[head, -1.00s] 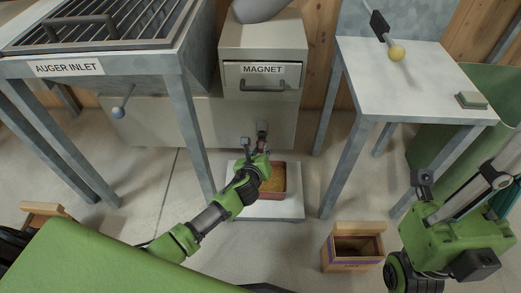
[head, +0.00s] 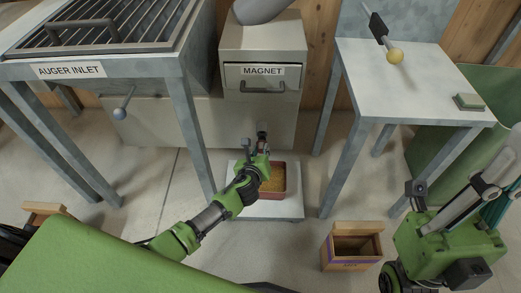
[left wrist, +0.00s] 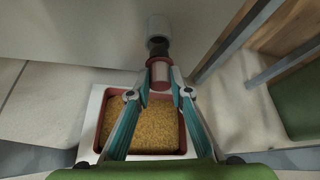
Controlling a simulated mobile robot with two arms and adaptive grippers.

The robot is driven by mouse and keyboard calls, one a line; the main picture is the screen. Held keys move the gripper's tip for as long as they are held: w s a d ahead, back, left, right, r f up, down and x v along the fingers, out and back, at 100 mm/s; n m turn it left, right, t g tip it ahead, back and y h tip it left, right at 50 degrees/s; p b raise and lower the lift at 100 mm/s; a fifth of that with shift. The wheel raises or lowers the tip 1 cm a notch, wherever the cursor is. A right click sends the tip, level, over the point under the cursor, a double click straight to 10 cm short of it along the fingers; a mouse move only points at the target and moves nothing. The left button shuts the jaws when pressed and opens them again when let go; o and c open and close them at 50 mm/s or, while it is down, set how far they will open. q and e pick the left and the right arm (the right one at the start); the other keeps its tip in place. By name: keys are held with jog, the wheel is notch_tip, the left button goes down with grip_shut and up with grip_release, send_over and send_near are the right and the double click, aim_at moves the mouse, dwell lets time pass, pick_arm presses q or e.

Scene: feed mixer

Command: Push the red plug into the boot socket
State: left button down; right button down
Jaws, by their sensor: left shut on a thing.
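My left gripper (head: 262,147) reaches low in front of the cabinet under the magnet box. In the left wrist view its two teal fingers (left wrist: 160,78) are shut on the red plug (left wrist: 161,71), one finger on each side. The boot socket (left wrist: 158,25) is a pale round tube on that wall. The dark end meets the socket's mouth; how deep it sits I cannot tell. In the head view the gripper mostly hides the plug. My right gripper does not show clearly.
A red-rimmed tray of yellow grain (left wrist: 98,130) stands on a white platform (head: 285,209) below my left gripper. An open wooden box (head: 350,250) is on the floor to the right. Metal legs of the inlet frame (head: 190,135) and side table (head: 345,165) flank the space.

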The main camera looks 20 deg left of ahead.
aim_at(261, 143)
pick_arm(q)
jog(key=shift+r, duration=0.1)
dwell(0.3)
jog(key=shift+w+a, duration=0.1)
jog(key=shift+w, duration=0.2)
jog(key=shift+w+a, duration=0.25)
jog(key=shift+w, duration=0.55)
dwell(0.3)
jog(key=shift+p, duration=0.4)
dwell(0.7)
jog(key=shift+p, duration=0.35)
dwell(0.5)
jog(key=shift+w+a, duration=0.15)
jog(key=shift+w, duration=0.55)
dwell(0.4)
